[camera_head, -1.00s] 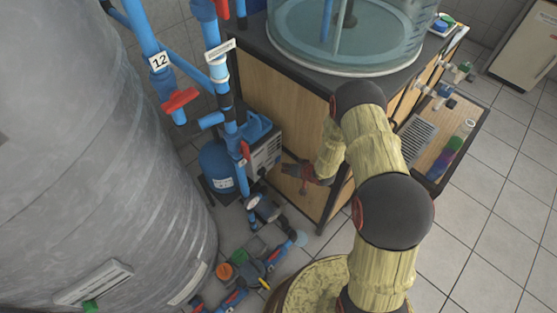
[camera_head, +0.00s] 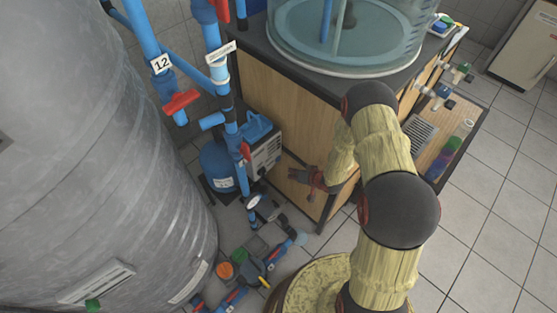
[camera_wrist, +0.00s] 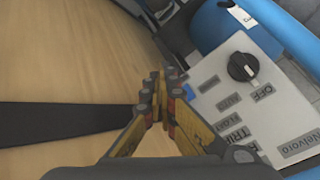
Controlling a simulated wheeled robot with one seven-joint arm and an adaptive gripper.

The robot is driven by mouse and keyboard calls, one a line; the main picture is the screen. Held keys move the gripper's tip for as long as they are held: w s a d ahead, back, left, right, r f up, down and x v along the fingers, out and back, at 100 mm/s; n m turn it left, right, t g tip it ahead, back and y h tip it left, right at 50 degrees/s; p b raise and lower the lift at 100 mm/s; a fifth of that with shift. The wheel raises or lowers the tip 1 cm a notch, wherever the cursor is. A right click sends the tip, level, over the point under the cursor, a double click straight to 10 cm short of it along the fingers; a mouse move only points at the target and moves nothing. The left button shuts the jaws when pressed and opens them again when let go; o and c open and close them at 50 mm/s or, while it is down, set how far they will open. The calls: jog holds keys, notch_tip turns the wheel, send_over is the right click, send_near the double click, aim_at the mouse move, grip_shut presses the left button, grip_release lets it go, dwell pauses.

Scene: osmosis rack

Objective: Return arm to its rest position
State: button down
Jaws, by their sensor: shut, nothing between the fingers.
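My arm (camera_head: 393,215) rises from the lower right in the head view and bends at its top joint. Its forearm comes down in front of the wooden cabinet. My gripper (camera_head: 293,174) is small and dark there, pointing left toward the blue pump with its grey control box (camera_head: 267,153). In the wrist view my gripper (camera_wrist: 163,92) has its fingers together and is empty. The control box (camera_wrist: 240,95) fills the right side of that view, with a black knob (camera_wrist: 243,67) whose legible label reads OFF. Whether the fingertips touch anything cannot be told.
The wooden cabinet (camera_head: 270,85) carries a clear round tank (camera_head: 350,35). Blue pipes with red valves (camera_head: 181,101) and a large grey tank (camera_head: 85,170) stand at the left. Pipe parts lie low by the pump. Tiled floor (camera_head: 490,210) is open at the right.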

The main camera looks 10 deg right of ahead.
dwell(0.3)
jog(key=s+d+f+n+g+h, duration=0.15)
jog(key=s+d+f+g, duration=0.3)
jog(key=s, duration=0.45)
jog(key=s+d+r+g+h, duration=0.25)
jog(key=s+d+r, duration=0.2)
jog(key=r, duration=0.25)
jog(key=s+a+r+t, duration=0.1)
jog(key=s+a+r, duration=0.2)
jog(key=r, duration=1.3)
jog(key=s+a+r+t, duration=0.2)
jog(key=s+r, duration=0.5)
jog(key=r, duration=1)
jog(key=s+a+r+t, duration=0.1)
jog(key=s+a+r, duration=0.3)
jog(key=r, duration=1.2)
jog(key=shift+s+a+r+t, duration=0.3)
jog(key=shift+s+t, duration=0.1)
jog(key=shift+s, duration=0.35)
jog(key=c, duration=2.5)
grip_release()
jog(key=shift+f, duration=0.1)
jog(key=shift+c, duration=0.2)
